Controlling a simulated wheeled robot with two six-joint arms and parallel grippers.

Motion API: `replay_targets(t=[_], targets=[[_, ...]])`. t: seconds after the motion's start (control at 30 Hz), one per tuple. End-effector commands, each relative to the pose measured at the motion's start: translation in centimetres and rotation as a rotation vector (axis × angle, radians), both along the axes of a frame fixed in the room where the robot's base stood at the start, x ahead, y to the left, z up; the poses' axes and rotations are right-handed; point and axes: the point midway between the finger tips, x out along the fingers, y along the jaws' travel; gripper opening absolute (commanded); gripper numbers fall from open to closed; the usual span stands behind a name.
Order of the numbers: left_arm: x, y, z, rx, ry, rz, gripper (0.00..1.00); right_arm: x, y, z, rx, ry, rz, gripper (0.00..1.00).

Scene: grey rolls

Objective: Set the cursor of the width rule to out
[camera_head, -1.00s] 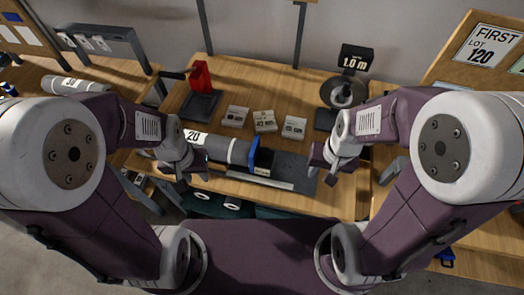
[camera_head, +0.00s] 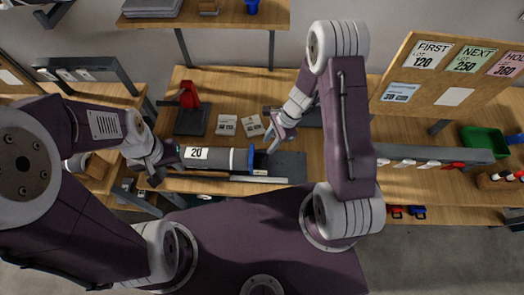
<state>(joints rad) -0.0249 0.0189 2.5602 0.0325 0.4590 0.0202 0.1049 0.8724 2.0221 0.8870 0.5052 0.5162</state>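A grey roll (camera_head: 217,159) with a white "20" label and a blue end ring (camera_head: 251,160) lies across the bench. A long pale strip, which looks like the width rule (camera_head: 232,179), runs along the front of the roll. A small dark and beige piece (camera_head: 260,167) sits just right of the blue ring; I cannot tell whether it is the cursor, and I cannot read its setting. My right gripper (camera_head: 275,140) is above the bench, close to the right of the blue ring. My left gripper (camera_head: 168,158) is at the roll's left end. Finger gaps are too small to make out.
A red object on a dark stand (camera_head: 190,97) and small white cards (camera_head: 227,126) stand behind the roll. A dark plate (camera_head: 287,166) lies right of it. A board with lot cards (camera_head: 461,75) and a green tray (camera_head: 484,143) are at the right.

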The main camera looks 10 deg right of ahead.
Motion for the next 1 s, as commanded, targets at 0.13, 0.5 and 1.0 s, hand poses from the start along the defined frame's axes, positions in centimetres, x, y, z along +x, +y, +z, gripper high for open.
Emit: replay_targets(t=[0.13, 0.5, 1.0], targets=[[0.0, 0.0, 0.0, 0.0, 0.0, 0.0, 0.34, -0.3, 1.2, -3.1, -0.002, 0.006, 0.001, 0.35], [0.0, 0.0, 0.1, 0.0, 0.0, 0.0, 0.34, -0.4, 2.9, -7.1, -0.002, 0.0, 0.001, 0.35], [0.0, 0.0, 0.1, 0.0, 0.0, 0.0, 0.34, -0.3, 2.9, -7.1, -0.002, -0.002, 0.001, 0.0]])
